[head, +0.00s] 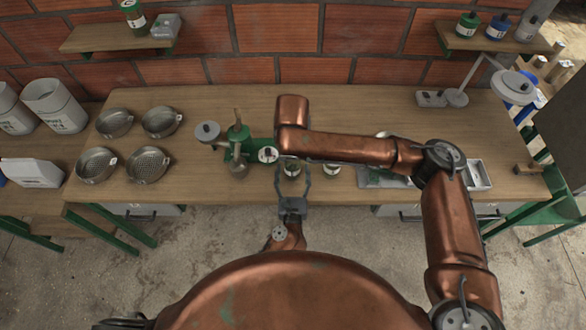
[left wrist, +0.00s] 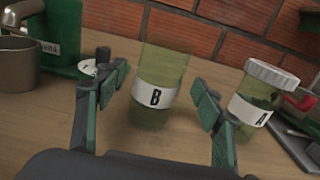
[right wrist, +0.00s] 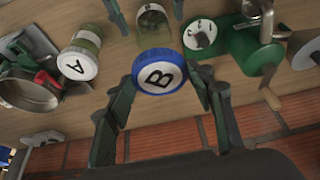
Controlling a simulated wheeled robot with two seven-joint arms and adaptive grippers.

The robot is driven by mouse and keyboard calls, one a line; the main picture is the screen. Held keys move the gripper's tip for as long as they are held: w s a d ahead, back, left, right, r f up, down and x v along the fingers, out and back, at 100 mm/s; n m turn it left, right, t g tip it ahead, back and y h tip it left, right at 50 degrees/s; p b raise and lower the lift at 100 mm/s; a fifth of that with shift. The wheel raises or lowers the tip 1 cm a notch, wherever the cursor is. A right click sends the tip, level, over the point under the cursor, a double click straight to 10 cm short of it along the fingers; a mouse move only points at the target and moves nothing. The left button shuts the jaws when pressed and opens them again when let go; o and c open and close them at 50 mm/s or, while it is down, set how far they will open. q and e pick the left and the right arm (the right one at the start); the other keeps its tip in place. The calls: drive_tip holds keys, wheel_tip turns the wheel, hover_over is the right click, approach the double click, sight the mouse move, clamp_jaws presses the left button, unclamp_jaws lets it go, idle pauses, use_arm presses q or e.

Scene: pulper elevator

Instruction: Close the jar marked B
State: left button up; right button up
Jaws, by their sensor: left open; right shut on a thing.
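The open glass jar marked B (left wrist: 155,95) stands upright on the workbench, with greenish glass and a white label. It also shows in the head view (head: 292,169) and partly in the right wrist view (right wrist: 151,22). My left gripper (left wrist: 157,92) is open, its fingers on either side of jar B; contact cannot be told. In the head view it (head: 294,178) reaches in from the front edge. My right gripper (right wrist: 160,80) is shut on a blue-rimmed lid marked B (right wrist: 159,73), held apart from the jar. My right arm hides this gripper in the head view.
Jar A (left wrist: 253,100) with a white lid stands close right of jar B. A green hand-cranked machine (head: 238,140) stands left of it, with a round dial (right wrist: 203,36) nearby. Several metal sieves (head: 148,164) lie farther left. The bench's back middle (head: 210,103) is clear.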

use_arm(q)
drive_tip(key=shift+w, duration=1.45)
drive_tip(key=shift+c, duration=0.6)
clamp_jaws()
use_arm(e)
drive_tip(key=shift+f, duration=2.5)
